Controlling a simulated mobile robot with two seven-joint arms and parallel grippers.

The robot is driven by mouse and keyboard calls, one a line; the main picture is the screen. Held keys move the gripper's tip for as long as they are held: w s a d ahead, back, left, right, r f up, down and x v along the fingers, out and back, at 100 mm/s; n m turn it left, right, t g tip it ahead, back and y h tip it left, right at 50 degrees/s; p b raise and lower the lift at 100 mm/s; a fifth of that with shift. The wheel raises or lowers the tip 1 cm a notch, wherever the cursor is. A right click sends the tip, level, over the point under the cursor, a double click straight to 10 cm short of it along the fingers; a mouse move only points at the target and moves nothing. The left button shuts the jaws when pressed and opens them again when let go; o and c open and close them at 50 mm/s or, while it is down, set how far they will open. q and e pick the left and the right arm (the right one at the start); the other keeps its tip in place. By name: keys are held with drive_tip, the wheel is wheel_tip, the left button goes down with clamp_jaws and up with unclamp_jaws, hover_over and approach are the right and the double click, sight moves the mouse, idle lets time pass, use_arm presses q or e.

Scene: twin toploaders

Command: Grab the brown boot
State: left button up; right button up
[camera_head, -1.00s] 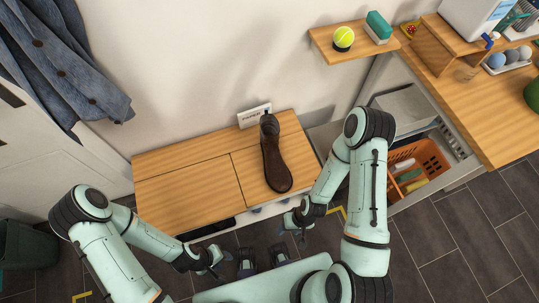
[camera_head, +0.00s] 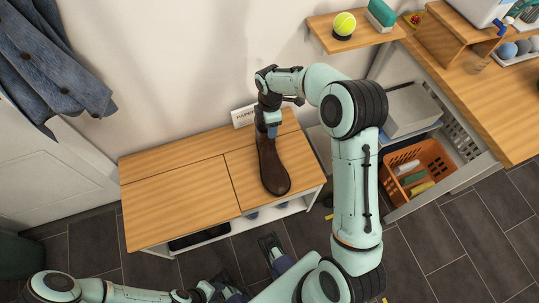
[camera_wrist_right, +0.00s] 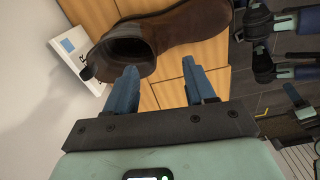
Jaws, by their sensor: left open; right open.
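The brown boot (camera_head: 272,172) stands on the wooden bench top, toe toward me and shaft near the wall. My right gripper (camera_head: 270,128) is at the boot's shaft and covers part of it. In the right wrist view the boot (camera_wrist_right: 185,28) lies beyond the open fingers (camera_wrist_right: 161,80). One fingertip overlaps the rim of the boot's dark opening; the other is beside the shaft. I cannot tell whether they touch. Nothing is gripped. My left gripper (camera_head: 226,292) is open and low at the bottom edge, away from the boot.
A white sign (camera_head: 243,117) stands behind the boot against the wall. The bench (camera_head: 175,195) is bare to the left. A shelf with a tennis ball (camera_head: 344,24) is on the wall above. An open drawer with an orange basket (camera_head: 425,158) is at right.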

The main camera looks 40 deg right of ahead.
hover_over(271, 154)
drive_tip(key=w+d, duration=0.2)
drive_tip(key=w, duration=0.1)
drive_tip(key=f, duration=0.9)
drive_tip(key=shift+w+a+b, duration=0.15)
drive_tip(key=shift+a+b, duration=0.1)
drive_tip(key=shift+b, duration=0.15)
drive_tip(key=shift+r, duration=0.1)
clamp_jaws()
drive_tip(key=shift+w, duration=0.1)
